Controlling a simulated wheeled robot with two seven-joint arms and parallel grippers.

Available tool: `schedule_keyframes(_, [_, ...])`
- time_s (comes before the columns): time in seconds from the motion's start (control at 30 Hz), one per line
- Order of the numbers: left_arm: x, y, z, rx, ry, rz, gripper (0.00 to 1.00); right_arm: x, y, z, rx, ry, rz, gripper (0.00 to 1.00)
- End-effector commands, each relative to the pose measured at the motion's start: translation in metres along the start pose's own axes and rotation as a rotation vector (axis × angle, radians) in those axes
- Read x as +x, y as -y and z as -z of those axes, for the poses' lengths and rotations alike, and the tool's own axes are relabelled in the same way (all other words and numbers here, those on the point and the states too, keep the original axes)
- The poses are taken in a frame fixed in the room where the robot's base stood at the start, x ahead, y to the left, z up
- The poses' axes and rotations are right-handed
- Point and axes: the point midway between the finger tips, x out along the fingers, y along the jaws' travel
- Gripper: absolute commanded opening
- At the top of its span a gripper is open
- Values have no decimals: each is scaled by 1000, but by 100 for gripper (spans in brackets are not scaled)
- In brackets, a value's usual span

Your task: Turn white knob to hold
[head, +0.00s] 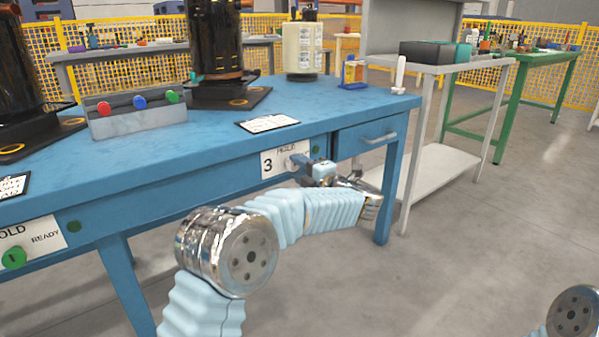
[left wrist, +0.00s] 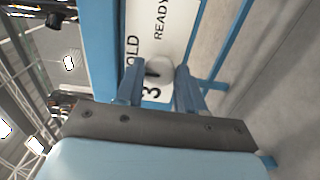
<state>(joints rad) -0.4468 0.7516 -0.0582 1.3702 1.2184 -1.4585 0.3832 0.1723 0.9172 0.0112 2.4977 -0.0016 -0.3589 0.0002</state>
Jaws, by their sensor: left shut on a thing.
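The white knob (left wrist: 160,70) is on a white label plate (head: 270,162) on the front of the blue workbench (head: 200,163). The plate carries a "3" and the words HOLD and READY, and it also shows in the left wrist view (left wrist: 166,28). My left gripper (head: 296,164) is at the plate, its fingers on either side of the knob and shut on it. In the head view the gripper largely hides the knob, and its pointing direction cannot be told. My right gripper is out of view.
A green knob (head: 13,257) with another HOLD/READY plate is at the lower left. A grey box with coloured buttons (head: 137,115) and dark compressors (head: 215,45) stand on the bench. A drawer (head: 368,135) is right of the knob.

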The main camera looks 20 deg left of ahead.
Motion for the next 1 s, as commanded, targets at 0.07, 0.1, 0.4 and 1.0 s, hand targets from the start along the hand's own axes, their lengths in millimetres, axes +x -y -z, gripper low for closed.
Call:
schedule_keyframes(0.07, [-1,2,0,-12,-1,4,8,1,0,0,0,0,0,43])
schedule_keyframes(0.1, [-1,2,0,-17,-1,4,8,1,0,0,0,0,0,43])
schedule_keyframes(0.4, [-1,2,0,-27,-2,4,8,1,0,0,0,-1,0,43])
schedule_keyframes(1.0, [-1,1,0,-27,-1,1,63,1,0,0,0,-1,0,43])
